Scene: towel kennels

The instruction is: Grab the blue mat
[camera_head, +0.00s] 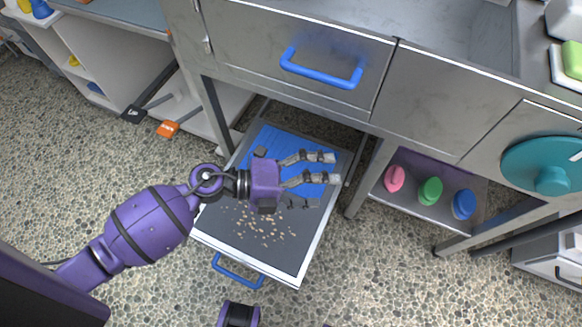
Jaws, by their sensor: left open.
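The blue mat (277,143) lies flat in the far part of a pulled-out grey tray (225,232) under the metal counter. My left gripper (331,168) reaches in from the left with its fingers pointing right, over the mat. The gripper is open, and nothing shows between its fingers. The hand and fingers hide part of the mat. I cannot tell whether the fingers touch it. My right gripper is not in view.
Tan crumbs (262,224) lie on the near part of the tray, which has a blue handle (238,273) in front. A drawer with a blue handle (321,70) is above. Pink, green and blue objects (430,190) stand on a shelf at right. Speckled floor is open around the tray.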

